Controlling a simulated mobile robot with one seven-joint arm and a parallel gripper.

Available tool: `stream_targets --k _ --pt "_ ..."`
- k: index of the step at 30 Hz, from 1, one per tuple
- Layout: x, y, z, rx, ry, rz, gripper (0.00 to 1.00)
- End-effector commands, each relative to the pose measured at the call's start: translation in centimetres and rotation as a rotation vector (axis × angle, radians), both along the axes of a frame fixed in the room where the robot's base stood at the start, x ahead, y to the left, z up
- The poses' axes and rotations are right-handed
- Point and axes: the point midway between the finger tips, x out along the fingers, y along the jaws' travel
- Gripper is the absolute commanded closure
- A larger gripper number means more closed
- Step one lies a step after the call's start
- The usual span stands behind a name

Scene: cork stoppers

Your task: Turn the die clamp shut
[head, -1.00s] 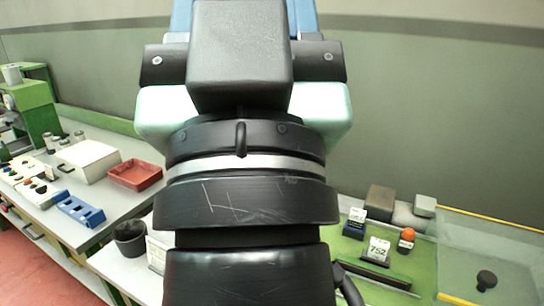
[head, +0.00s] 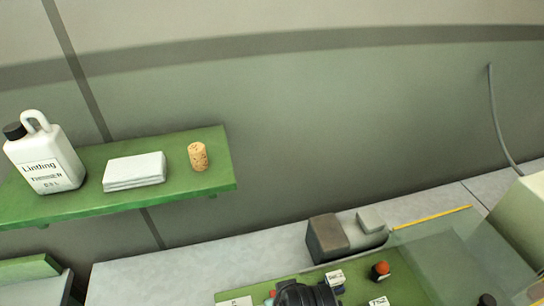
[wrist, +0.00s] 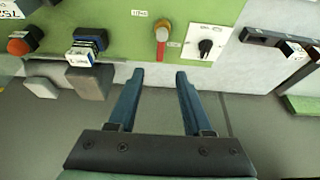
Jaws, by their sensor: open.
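My gripper (wrist: 160,74) is open in the wrist view, with its two blue fingers apart and nothing between them. Ahead of the fingertips, on a green panel, is a small lever with a round brass-coloured end and a red handle (wrist: 161,50). Beside it on the right, a black rotary knob (wrist: 206,47) sits on a white plate. I cannot tell for certain which of them is the die clamp. The label near them is too small to read. In the head view only a black part of my arm shows at the bottom edge, and the fingers are hidden.
An orange-red button (wrist: 20,43), a blue-and-white block (wrist: 88,42) and grey blocks (wrist: 88,80) lie left of the fingers. A clear panel (head: 465,255) stands at the right in the head view. A green shelf (head: 222,165) holds a jug, white pads and a cork.

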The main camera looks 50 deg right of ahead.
Motion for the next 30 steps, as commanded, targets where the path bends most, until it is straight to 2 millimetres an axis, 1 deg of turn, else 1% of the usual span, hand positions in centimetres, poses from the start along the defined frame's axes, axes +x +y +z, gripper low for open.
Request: stream_targets --k 1,9,15,21,30 --pt "0.2 -0.1 -0.9 0.003 0.004 0.0 0.5" --pt "1.9 -1.1 -5.5 0.0 0.001 0.001 0.5" --pt "3.0 -1.8 -8.2 -0.002 -0.001 0.001 0.5" --pt "3.5 -2.1 -9.8 -0.002 -0.002 0.001 0.5" --pt "3.7 -2.2 -10.2 -0.003 -0.004 0.001 0.5"
